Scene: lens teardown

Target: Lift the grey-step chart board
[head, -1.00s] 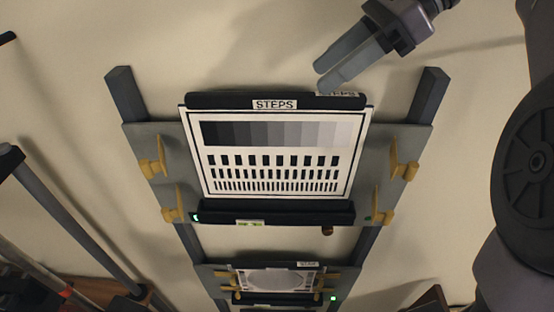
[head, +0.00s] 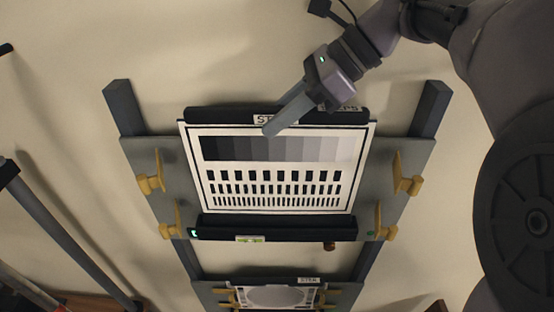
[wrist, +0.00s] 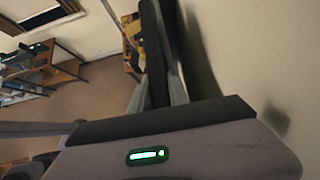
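The grey-step chart board (head: 276,174) is a white panel with a row of grey patches and rows of black bars. It sits upright in a grey wall-mounted holder (head: 170,188), under a dark top bar labelled STEPS (head: 200,115). My gripper (head: 272,127) is at the board's top edge, its near finger lying in front of the label and the upper chart. In the wrist view, the two fingers (wrist: 158,92) stand apart on either side of the dark edge-on bar (wrist: 153,45). Contact with the bar cannot be made out.
Yellow clips (head: 151,173) stick out at both sides of the holder. A dark lower ledge (head: 275,228) with a green light runs under the board. The wall above is clear.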

